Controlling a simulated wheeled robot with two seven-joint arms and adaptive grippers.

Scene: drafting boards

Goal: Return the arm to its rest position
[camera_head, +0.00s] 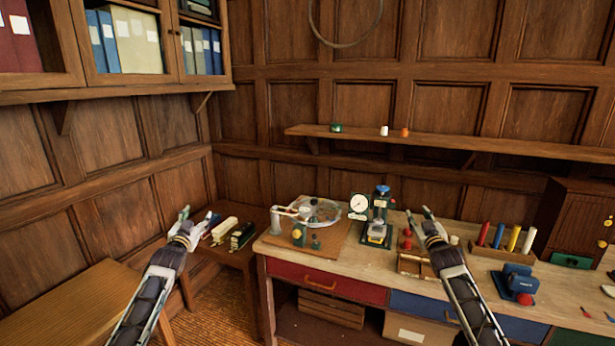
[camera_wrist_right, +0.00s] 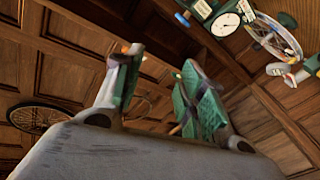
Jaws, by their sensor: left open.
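My left gripper (camera_head: 198,214) is open and empty in the head view. It is raised at the left, in front of a small side table, with its fingers pointing up and away. My right gripper (camera_head: 420,213) is raised over the workbench, its fingertips pointing up. In the right wrist view its two green-padded fingers (camera_wrist_right: 160,68) stand apart with nothing between them. Each forearm comes up from the bottom edge of the head view.
The workbench (camera_head: 350,263) carries a dial gauge (camera_head: 359,206), a wheel stand (camera_head: 299,232), a wooden tray (camera_head: 414,266), a blue block device (camera_head: 517,281) and several coloured sticks (camera_head: 499,236). A side table (camera_head: 236,257) and a wooden bench (camera_head: 72,312) stand left. A shelf (camera_head: 462,141) runs above.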

